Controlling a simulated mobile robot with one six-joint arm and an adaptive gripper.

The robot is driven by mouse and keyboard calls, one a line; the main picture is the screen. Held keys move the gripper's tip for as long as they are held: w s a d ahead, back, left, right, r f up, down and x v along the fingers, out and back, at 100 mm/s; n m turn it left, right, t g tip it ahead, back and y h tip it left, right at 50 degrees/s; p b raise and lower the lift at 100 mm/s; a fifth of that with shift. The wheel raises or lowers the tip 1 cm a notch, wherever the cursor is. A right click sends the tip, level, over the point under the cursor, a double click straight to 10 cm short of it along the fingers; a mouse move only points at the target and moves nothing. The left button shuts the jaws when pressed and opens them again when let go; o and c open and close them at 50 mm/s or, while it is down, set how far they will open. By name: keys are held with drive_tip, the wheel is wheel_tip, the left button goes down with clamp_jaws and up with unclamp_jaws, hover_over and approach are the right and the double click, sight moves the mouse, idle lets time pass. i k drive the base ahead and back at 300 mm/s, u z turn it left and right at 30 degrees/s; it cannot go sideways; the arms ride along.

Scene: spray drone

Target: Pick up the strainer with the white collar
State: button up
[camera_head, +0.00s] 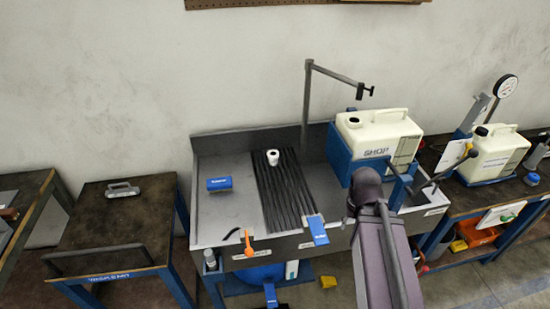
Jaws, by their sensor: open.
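A small white ring-shaped piece with a dark centre (272,157) stands near the back of the black ribbed drainer (285,195) on the grey sink bench. It looks like the strainer with the white collar, but it is too small to be sure. My arm comes up from the bottom right, in front of the bench, and covers part of it. I cannot make out the fingers of my gripper.
A blue block (219,184) lies on the bench's left. An orange tool (248,242) and a blue tag (317,230) are at its front edge. A tap post (307,105) rises behind. A cream SHOP tank (378,138) stands right. The left table (115,225) holds a grey handle.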

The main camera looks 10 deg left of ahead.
sight(273, 156)
drive_tip(key=u, duration=0.7)
drive_tip(key=k, duration=0.8)
drive_tip(key=z, duration=0.15)
drive_tip(key=i, duration=0.95)
